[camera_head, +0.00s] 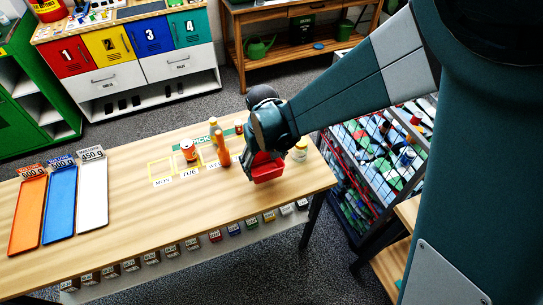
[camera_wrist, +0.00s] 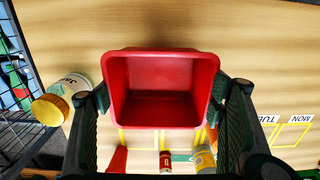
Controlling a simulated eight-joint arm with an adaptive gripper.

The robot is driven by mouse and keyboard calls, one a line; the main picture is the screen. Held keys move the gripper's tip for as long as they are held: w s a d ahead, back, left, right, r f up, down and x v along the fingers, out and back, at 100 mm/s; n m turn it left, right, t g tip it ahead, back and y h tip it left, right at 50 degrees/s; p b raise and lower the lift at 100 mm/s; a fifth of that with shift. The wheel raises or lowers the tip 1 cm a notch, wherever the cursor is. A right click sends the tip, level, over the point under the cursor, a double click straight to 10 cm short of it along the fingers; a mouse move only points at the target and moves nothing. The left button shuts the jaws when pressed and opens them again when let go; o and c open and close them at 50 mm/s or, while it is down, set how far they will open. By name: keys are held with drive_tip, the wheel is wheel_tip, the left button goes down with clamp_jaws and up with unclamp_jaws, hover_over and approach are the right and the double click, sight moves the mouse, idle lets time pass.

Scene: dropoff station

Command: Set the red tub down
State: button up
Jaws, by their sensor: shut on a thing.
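The red tub (camera_head: 268,171) is at the right part of the wooden table. In the wrist view the tub (camera_wrist: 160,60) is upright, open towards the camera and empty inside. My gripper (camera_head: 266,156) is shut on the tub, with one dark finger against each side in the wrist view. The tub is close over the table top; I cannot tell whether its bottom touches the wood. The far underside of the tub is hidden.
A jar with a yellow lid (camera_head: 300,150) stands just right of the tub. A tall orange item (camera_head: 222,149) and a red-orange can (camera_head: 188,150) stand to its left, near yellow marked squares. Orange, blue and white trays (camera_head: 92,196) lie far left. The middle front table is clear.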

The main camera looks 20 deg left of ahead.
sight(265, 171)
drive_tip(key=shift+f, duration=0.1)
drive_tip(key=shift+f, duration=2)
drive_tip(key=shift+f+b, duration=0.2)
drive_tip(key=shift+b, duration=0.2)
drive_tip(key=o, duration=0.9)
drive_tip(key=shift+r, duration=0.25)
drive_tip(key=shift+r+p, duration=0.8)
drive_tip(key=shift+r, duration=5.15)
drive_tip(key=shift+d+r, duration=0.1)
drive_tip(key=shift+d, duration=0.05)
